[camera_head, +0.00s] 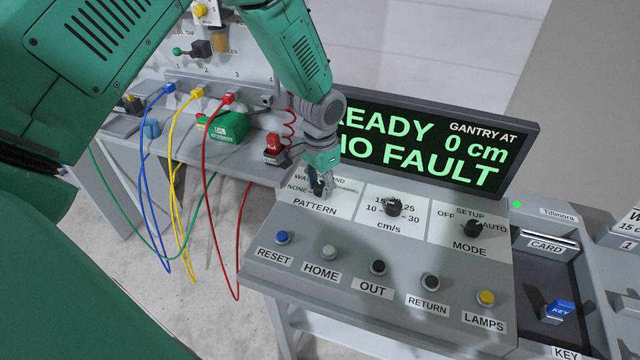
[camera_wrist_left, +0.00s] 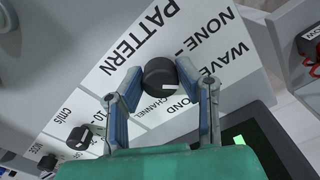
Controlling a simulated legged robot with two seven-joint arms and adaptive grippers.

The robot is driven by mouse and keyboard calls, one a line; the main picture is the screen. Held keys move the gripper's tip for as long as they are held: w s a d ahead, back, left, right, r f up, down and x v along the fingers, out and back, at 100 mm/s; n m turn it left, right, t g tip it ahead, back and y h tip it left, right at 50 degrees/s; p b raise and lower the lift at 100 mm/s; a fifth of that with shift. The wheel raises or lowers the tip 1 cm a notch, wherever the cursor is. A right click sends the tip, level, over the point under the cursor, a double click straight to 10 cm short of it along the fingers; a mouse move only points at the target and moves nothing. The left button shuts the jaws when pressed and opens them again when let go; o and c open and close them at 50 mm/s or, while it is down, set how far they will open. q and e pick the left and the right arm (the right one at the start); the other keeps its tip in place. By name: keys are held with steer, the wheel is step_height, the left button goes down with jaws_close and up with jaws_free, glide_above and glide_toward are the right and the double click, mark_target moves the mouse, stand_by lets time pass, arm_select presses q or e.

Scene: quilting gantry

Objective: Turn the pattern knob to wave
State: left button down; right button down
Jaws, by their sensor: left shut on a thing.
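The black pattern knob (camera_wrist_left: 160,76) sits on the white PATTERN plate, which has the labels NONE, WAVE, CHANNEL and one ending in OND. A small white mark shows on the knob's lower side in the left wrist view; I cannot tell for sure which label it points to. My left gripper (camera_head: 320,186) is at the knob, pointing down at the panel. In the left wrist view its two blue-padded fingers (camera_wrist_left: 160,85) are closed on either side of the knob. In the head view the gripper hides most of the knob and part of the labels. My right gripper is not in view.
A speed knob (camera_head: 393,207) and a mode knob (camera_head: 473,228) sit to the right on the panel. Several push buttons line its front. The screen (camera_head: 430,145) behind reads READY, 0 cm, NO FAULT. Coloured cables (camera_head: 205,180) hang at the left.

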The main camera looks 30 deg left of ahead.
mark_target(321, 183)
arm_select(q)
steer(key=shift+w+r, duration=0.15)
steer(key=shift+w, duration=0.15)
steer(key=c, duration=1.3)
jaws_free()
steer(key=shift+o, duration=0.6)
step_height(321, 183, up, 12)
steer(key=shift+w+f, duration=0.15)
steer(key=shift+f, duration=0.1)
